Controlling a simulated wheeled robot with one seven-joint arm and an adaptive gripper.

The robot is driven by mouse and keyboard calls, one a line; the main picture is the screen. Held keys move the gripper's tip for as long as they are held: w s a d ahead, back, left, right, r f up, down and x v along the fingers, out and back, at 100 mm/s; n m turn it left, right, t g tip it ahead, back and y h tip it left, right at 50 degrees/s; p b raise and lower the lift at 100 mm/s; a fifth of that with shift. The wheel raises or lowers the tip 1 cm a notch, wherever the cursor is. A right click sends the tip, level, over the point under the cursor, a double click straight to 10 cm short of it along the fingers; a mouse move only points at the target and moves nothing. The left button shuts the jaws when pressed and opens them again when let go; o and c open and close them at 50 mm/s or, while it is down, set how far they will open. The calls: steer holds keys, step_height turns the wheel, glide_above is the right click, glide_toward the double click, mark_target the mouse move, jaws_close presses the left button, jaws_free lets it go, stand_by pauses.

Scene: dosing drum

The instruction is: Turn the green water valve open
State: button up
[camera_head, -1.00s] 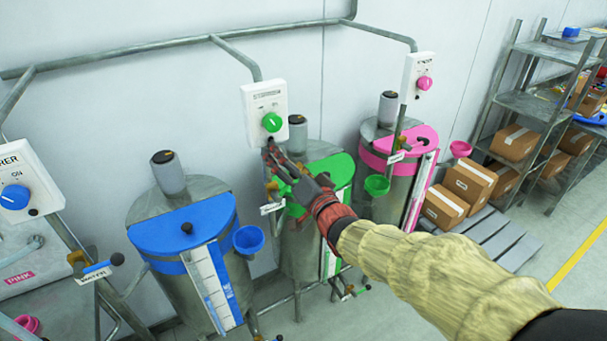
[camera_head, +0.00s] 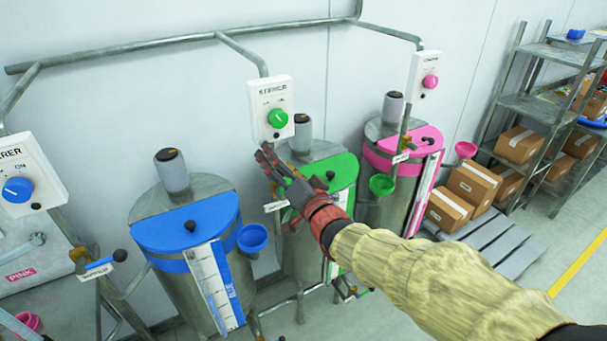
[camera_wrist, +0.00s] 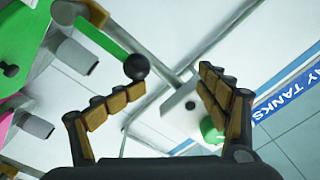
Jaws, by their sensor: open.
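The green valve lever (camera_wrist: 108,44) shows in the wrist view as a flat green bar ending in a black ball (camera_wrist: 136,66). The ball is beyond and near the left fingertip, with a visible gap to the pads. My gripper (camera_wrist: 168,84) is open and empty, its tan-padded fingers apart. In the head view, my gripper (camera_head: 268,162) is in front of the green-lidded tank (camera_head: 338,171), just below the green-knob control box. My gripper and hand mostly hide the valve there. A white label (camera_head: 275,206) shows just below the fingers.
The control box with a green knob (camera_head: 278,118) is above my fingers; its knob (camera_wrist: 209,129) also shows in the wrist view. The blue tank (camera_head: 185,225) is left, the pink tank (camera_head: 405,142) right. Metal pipes (camera_head: 240,51) run along the wall.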

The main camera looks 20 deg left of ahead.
steer(key=shift+g, duration=0.4)
steer(key=f, duration=0.5)
steer(key=shift+s, duration=0.4)
steer(key=r+v, duration=0.1)
steer(key=v, duration=0.7)
steer(key=shift+d+r, duration=0.15)
